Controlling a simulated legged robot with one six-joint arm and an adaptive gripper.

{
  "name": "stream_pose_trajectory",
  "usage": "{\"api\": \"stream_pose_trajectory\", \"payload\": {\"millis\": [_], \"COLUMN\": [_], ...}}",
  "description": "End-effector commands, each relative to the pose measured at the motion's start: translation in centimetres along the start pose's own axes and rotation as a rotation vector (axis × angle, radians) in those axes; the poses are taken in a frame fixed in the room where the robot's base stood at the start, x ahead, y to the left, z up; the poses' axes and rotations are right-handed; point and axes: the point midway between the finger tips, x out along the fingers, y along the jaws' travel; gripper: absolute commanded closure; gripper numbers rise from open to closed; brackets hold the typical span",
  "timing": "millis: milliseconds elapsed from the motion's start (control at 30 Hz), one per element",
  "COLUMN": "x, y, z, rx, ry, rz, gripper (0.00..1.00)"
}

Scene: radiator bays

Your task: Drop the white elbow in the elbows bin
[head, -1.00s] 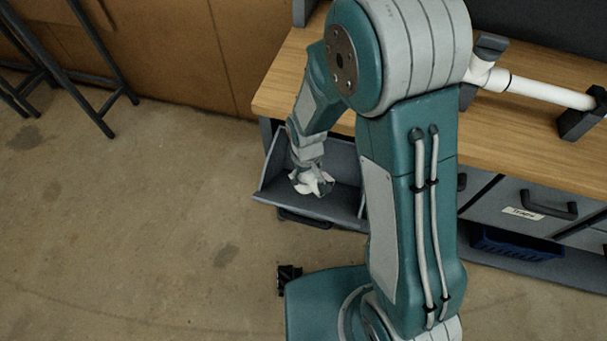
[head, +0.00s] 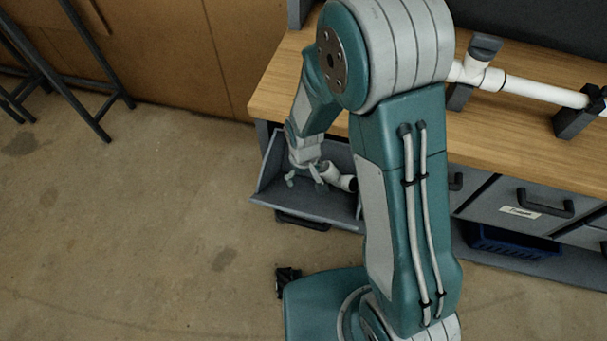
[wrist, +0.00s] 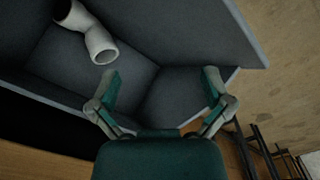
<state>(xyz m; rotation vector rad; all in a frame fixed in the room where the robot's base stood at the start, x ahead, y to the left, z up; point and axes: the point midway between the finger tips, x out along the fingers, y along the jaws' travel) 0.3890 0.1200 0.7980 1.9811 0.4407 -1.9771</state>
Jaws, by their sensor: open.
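The white elbow (head: 341,178) lies in the open grey bin (head: 268,182) at the left end of the bench, to the right of my gripper. The elbow also shows in the wrist view (wrist: 84,30), resting against the bin's dark inside, apart from my fingers. My gripper (head: 304,180) is open and empty, over or inside the bin; its two fingers stand wide apart in the wrist view (wrist: 162,92). The bin's label is not in sight, so I cannot read its name.
A wooden bench top (head: 285,85) lies above the bins. A white pipe (head: 540,91) rests on dark supports (head: 575,120) there. A closed labelled drawer (head: 520,205) and a blue tray (head: 512,243) are at the right. The floor at the left is clear up to a dark metal frame (head: 85,80).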

Motion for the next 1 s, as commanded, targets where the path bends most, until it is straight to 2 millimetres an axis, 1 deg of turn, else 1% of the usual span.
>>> {"api": "stream_pose_trajectory", "payload": {"millis": [67,167,267,500,600,700,833,1000], "x": [-0.3,-1.4,-3.1,-8.0,-9.8,-11.0,-11.8,-11.9], "y": [0.0,0.0,0.0,0.0,0.0,-0.1,-0.1,-0.1], "z": [0.0,-0.1,-0.1,-0.2,-0.2,-0.2,-0.2,-0.1], "rx": [0.000,0.000,0.000,0.000,0.000,0.000,0.000,0.000], "ry": [0.002,0.003,0.006,0.006,0.004,0.002,0.000,-0.001], "rz": [0.000,0.000,0.001,0.001,0.001,0.001,0.001,0.001], "gripper": [0.00,0.00,0.00,0.00,0.00,0.00,0.00,0.00]}}
